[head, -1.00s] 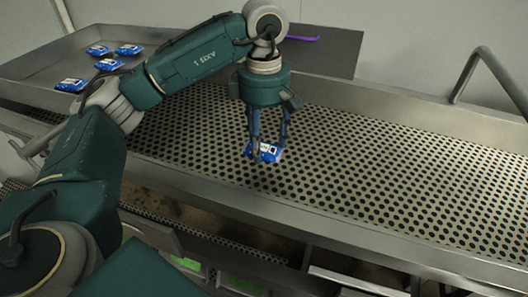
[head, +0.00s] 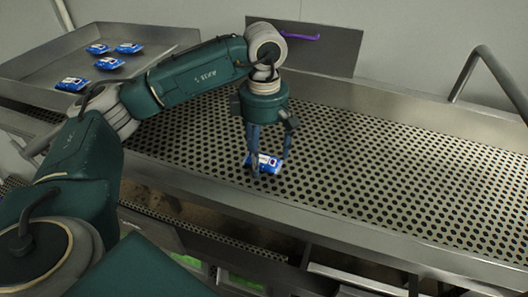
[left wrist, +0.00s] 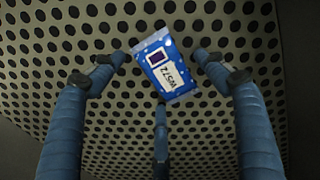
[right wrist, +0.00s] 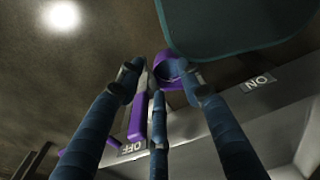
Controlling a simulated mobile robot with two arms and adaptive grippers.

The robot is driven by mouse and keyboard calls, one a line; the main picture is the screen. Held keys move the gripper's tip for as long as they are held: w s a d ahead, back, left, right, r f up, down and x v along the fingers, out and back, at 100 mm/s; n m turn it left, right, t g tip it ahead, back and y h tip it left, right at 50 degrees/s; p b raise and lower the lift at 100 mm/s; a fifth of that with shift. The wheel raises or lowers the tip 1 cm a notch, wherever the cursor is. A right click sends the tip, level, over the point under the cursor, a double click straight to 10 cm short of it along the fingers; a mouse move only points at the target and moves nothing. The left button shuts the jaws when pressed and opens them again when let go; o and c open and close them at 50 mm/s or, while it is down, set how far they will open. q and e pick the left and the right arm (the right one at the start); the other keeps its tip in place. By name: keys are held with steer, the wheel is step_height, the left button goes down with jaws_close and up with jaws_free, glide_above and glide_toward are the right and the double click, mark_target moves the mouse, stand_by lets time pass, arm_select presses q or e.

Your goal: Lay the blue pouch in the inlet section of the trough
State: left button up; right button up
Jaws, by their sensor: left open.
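The blue pouch (head: 264,161) with a white label lies on the perforated floor of the steel trough (head: 390,180), toward its left part in the head view. In the left wrist view the pouch (left wrist: 166,64) is tilted in the picture, label up, with holes showing all around it. My left gripper (head: 268,160) points down over the pouch. Its fingers (left wrist: 160,62) are open, spread on both sides of the pouch. My right gripper (right wrist: 162,80) shows only in its wrist view, its fingers apart beside a purple lever (right wrist: 138,118) and purple ring (right wrist: 168,68).
A steel tray (head: 150,38) at the back left holds several more blue pouches (head: 110,63). A grey plate with a purple handle (head: 290,36) stands behind the trough. A bent rail (head: 490,62) rises at the right. The trough floor right of my left gripper is clear.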

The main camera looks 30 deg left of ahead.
mark_target(265, 155)
arm_select(q)
steer(key=shift+r, duration=0.65)
step_height(265, 155, up, 6)
steer(key=shift+w+f+b, duration=0.1)
steer(key=shift+f+b, duration=0.1)
steer(key=shift+b, duration=0.6)
steer(key=shift+r+p, duration=0.45)
steer(key=shift+r, duration=2.25)
